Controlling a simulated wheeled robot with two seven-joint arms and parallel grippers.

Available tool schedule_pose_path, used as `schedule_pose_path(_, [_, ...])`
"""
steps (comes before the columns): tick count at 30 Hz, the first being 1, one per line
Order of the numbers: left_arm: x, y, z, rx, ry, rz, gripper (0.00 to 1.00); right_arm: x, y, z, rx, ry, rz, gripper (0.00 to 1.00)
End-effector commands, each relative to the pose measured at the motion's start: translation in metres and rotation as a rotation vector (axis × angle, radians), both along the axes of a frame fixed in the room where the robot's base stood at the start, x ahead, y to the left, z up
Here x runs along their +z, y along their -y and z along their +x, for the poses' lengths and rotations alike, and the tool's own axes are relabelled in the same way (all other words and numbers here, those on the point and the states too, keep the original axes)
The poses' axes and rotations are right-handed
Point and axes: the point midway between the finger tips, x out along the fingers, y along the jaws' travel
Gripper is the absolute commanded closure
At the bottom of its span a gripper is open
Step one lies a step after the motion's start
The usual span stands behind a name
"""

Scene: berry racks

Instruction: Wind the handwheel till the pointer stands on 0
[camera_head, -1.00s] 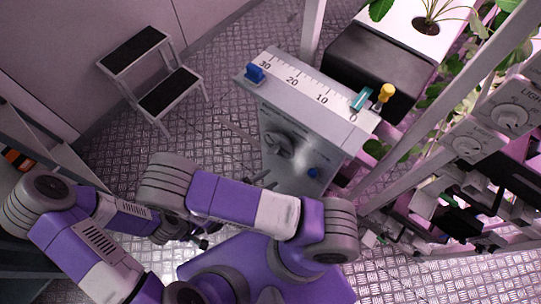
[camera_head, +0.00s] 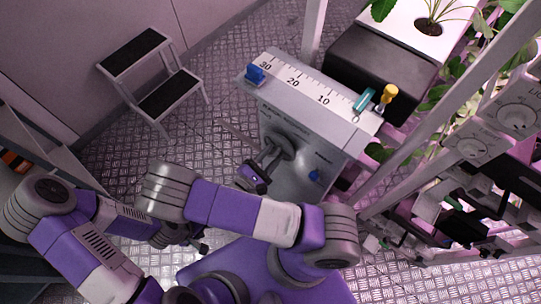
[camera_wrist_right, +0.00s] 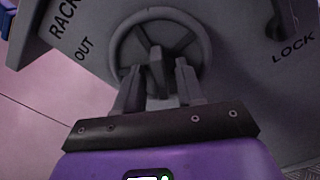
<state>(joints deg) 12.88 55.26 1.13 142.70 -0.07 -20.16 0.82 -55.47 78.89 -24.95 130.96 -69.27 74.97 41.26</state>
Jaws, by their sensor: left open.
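The handwheel (camera_head: 284,143) is on the front face of a grey cabinet; the right wrist view shows its rim and spokes (camera_wrist_right: 168,22). My right gripper (camera_head: 269,158) is in front of it. In the wrist view its fingers (camera_wrist_right: 158,85) are apart, with an upright grey piece between them and gaps at its sides; contact is unclear. On the cabinet top is a scale (camera_head: 308,88) marked 30, 20, 10. A blue block (camera_head: 255,74) is by the 30 end and a teal piece (camera_head: 364,100) beyond 10; which is the pointer is unclear. My left gripper (camera_head: 200,243) is open, low at left.
A yellow knob (camera_head: 388,95) stands beside the teal piece. A step stool (camera_head: 160,80) stands at left, plant racks (camera_head: 480,140) at right.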

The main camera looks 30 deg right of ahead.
Motion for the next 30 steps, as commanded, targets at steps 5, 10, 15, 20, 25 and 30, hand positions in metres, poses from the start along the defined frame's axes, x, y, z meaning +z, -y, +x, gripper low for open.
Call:
schedule_pose_path(5, [0.0001,0.0,0.0,0.0,0.0,0.0,0.57,0.0001,-0.0002,0.0,0.0,0.0,0.0,0.69])
schedule_pose_path(10, [0.0001,0.0,0.0,0.0,0.0,0.0,0.57,0.0001,-0.0004,-0.0001,0.0,0.0,0.0,0.95])
schedule_pose_path(15, [0.0001,0.0,0.0,0.0,0.0,0.0,0.57,0.0,-0.0005,-0.0001,0.0,0.0,0.0,1.0])
schedule_pose_path(20, [-0.0006,0.0,0.0,0.0,0.0,0.0,0.57,-0.0002,-0.0006,0.0,0.001,0.014,0.007,1.0])
schedule_pose_path(25, [-0.0032,-0.0001,0.0,0.0,0.0,0.0,0.57,-0.0008,-0.001,0.0001,0.002,0.068,0.028,1.0])
schedule_pose_path(30, [-0.0078,-0.0001,0.0,0.0,0.0,0.0,0.57,-0.0014,-0.001,0.0003,0.001,0.172,0.071,1.0])
